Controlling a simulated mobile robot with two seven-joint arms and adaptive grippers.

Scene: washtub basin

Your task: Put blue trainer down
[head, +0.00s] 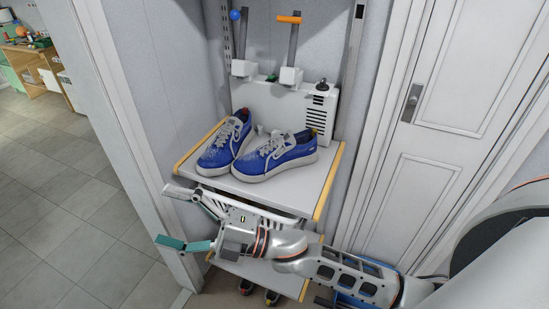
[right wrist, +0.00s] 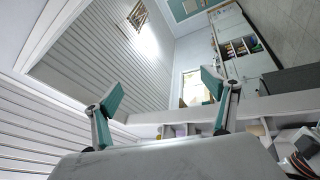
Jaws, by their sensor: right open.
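Two blue trainers with white laces and pale soles stand side by side on a light shelf (head: 300,193) in the head view. The left trainer (head: 222,146) is angled and the right trainer (head: 283,156) lies more across the shelf. Both rest upright on their soles. My right gripper (head: 166,214) is open and empty, in front of and to the left of the shelf, apart from both trainers. In the right wrist view its two teal-padded fingers (right wrist: 161,90) are spread with nothing between them. My left gripper is not in view.
A white unit (head: 262,105) with vents stands behind the trainers. The shelf has yellow side edges. Below it, a lower shelf (head: 268,277) is partly hidden by my right arm, with dark shoes under it. A door (head: 460,130) is at the right; open tiled floor lies left.

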